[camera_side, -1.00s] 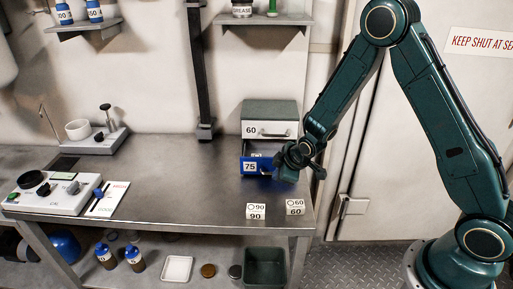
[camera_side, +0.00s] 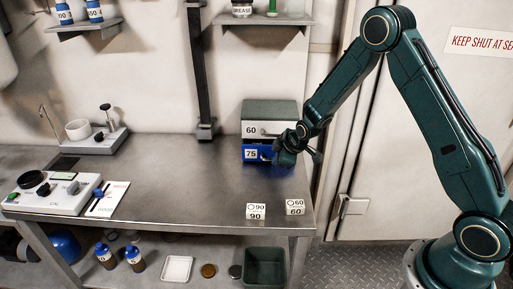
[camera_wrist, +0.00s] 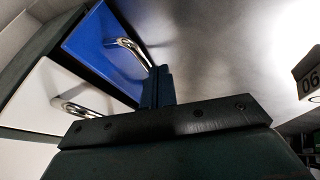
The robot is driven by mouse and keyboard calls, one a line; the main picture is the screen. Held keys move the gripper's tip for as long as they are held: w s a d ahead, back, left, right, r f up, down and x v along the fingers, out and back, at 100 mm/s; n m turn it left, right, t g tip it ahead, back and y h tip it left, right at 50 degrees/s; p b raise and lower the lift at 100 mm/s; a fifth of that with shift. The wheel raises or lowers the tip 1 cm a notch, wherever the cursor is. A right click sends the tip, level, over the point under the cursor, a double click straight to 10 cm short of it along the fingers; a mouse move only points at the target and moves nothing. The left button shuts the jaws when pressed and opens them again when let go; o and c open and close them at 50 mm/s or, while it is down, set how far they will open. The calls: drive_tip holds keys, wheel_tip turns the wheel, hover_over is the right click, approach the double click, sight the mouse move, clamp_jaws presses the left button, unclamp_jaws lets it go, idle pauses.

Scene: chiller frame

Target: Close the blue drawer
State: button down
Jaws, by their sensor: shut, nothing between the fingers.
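The blue drawer (camera_side: 251,154), marked 75, is the lower drawer of a small grey-green cabinet (camera_side: 270,108) at the back right of the bench. Its front looks about level with the white drawer above, with no open interior showing. My gripper (camera_side: 281,150) is at the right part of the blue front, shut and empty. In the wrist view the blue drawer (camera_wrist: 90,45) has a bright bar handle (camera_wrist: 134,50). The shut fingers (camera_wrist: 158,88) are beside the handle's end; I cannot tell whether they touch it.
The white drawer (camera_side: 262,130), marked 60, is closed above the blue one. Two small blocks marked 90 (camera_side: 256,212) and 60 (camera_side: 295,207) stand at the bench's front right. A white instrument (camera_side: 52,192) stands at the left. The bench middle is clear.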

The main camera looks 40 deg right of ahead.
idle(0.3)
drive_tip(key=shift+s+a+r, duration=0.15)
drive_tip(key=shift+s+a, duration=0.35)
drive_tip(key=shift+a, duration=0.05)
drive_tip(key=shift+s+a+r, duration=0.3)
drive_tip(key=shift+s+a, duration=0.15)
drive_tip(key=shift+s, duration=0.1)
drive_tip(key=shift+s+a+r, duration=0.25)
drive_tip(key=shift+s+a, duration=0.2)
drive_tip(key=shift+s, duration=0.05)
drive_tip(key=v, duration=0.9)
drive_tip(key=shift+s, duration=0.1)
drive_tip(key=a+f+n+h, duration=0.4)
drive_tip(key=a+n+h, duration=0.2)
drive_tip(key=n, duration=1.3)
drive_tip(key=shift+f, duration=0.2)
